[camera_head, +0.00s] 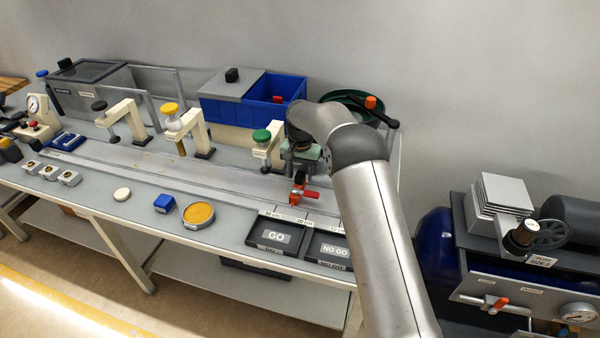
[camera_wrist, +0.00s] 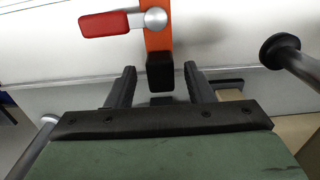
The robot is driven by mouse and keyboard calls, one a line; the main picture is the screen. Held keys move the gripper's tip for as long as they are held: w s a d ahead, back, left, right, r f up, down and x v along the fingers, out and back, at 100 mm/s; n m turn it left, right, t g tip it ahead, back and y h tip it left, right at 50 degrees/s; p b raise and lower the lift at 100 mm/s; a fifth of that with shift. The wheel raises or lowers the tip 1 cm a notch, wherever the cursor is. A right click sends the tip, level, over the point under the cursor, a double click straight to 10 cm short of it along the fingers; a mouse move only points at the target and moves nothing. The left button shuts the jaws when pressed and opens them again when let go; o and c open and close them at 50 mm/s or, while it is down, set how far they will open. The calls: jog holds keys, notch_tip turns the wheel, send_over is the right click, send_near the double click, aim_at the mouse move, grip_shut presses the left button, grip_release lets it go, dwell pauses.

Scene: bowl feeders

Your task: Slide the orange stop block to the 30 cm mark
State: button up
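The orange stop block (camera_head: 298,188) sits on the long metal rail (camera_head: 215,182), near its right part. In the wrist view the orange block (camera_wrist: 158,38) has a red lever (camera_wrist: 104,24) on a silver pivot and a black end piece (camera_wrist: 160,72). My gripper (camera_head: 301,168) is directly above and behind the block. In the wrist view its two dark fingers (camera_wrist: 160,82) are apart, one on each side of the black end piece, with gaps visible. Small scale labels (camera_head: 281,217) lie along the rail's front edge; the block's exact reading cannot be told.
A GO tray (camera_head: 251,248) and a NO GO tray (camera_head: 318,258) stand in front of the rail. A post with a green knob (camera_head: 261,137) stands close left of my gripper. A dark cylindrical knob (camera_wrist: 280,50) shows at right in the wrist view. The rail left of the block looks clear.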

notch_tip(320, 180, up, 17)
jog(key=shift+r+b, duration=0.2)
jog(key=shift+b, duration=0.25)
dwell(0.3)
